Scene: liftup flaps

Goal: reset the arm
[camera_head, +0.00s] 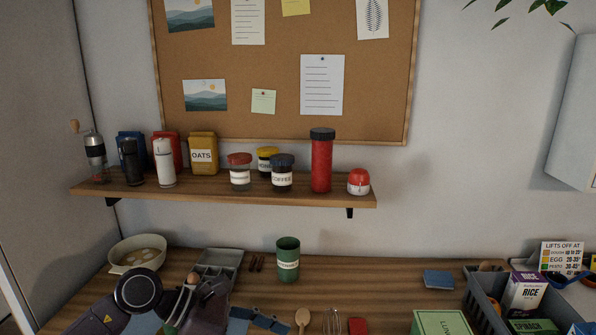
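My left arm comes in at the bottom left, with a round dark joint and a grey end part. My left gripper (203,305) is low at the left of the wooden table (375,276), just in front of a grey tray (232,257). Its fingers are hard to make out, and I cannot tell whether they are open or shut. A small brown rounded thing (193,278) shows beside it; I cannot tell whether it is held. My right gripper is not in view.
A bowl (125,262) stands behind my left arm, and a green canister (288,264) stands right of the tray. A wooden spoon (302,317) lies in front. A grey crate (484,304) holds groceries at right. A loaded shelf (220,190) overhangs the back.

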